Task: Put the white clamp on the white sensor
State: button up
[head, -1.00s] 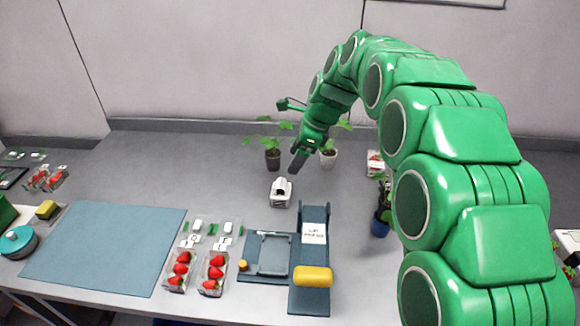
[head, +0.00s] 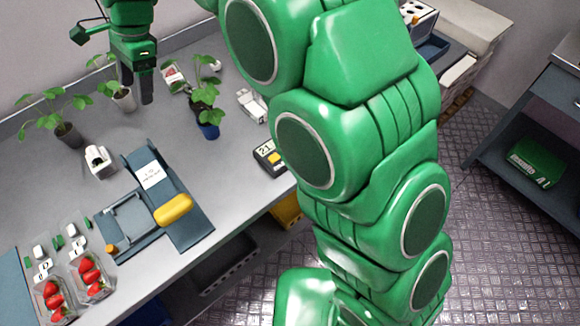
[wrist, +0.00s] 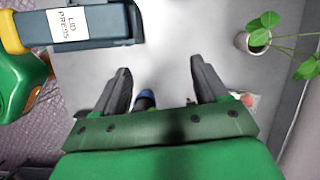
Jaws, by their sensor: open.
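My gripper (head: 137,88) hangs above the bench at the back in the head view, fingers pointing down. In the wrist view its two fingers (wrist: 160,72) are wide apart with nothing held between them. A small white block with a dark top (head: 98,161) stands on the bench left of the lid press. Another small white piece (head: 250,105) lies right of the blue-potted plant (head: 207,115). I cannot tell which of these, if either, is the white clamp or the white sensor. The blue pot (wrist: 145,97) partly shows between the fingers in the wrist view.
The lid press (head: 172,195) with its yellow handle stands at the front. Two other potted plants (head: 65,130) (head: 122,97) stand at the back. A dark device reading 21 (head: 269,156) sits near the front edge. Strawberry punnets (head: 90,280) are at lower left.

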jog(key=s+d+r+n+h, duration=0.1)
jog(key=s+d+r+n, duration=0.1)
jog(key=d, duration=1.3)
jog(key=s+d+r+n, duration=0.1)
jog(key=d+n, duration=0.1)
jog(key=d, duration=1.3)
jog(key=s+d+f+n+h, duration=0.1)
jog(key=s+d+f, duration=0.1)
jog(key=s+d, duration=0.7)
jog(key=s+d+f+n, duration=0.2)
jog(key=s+d, duration=0.8)
jog(key=d, duration=0.2)
jog(key=shift+s+d+n+t+h, duration=0.25)
jog(key=shift+s+n+t+h, duration=0.05)
jog(key=shift+h, duration=0.1)
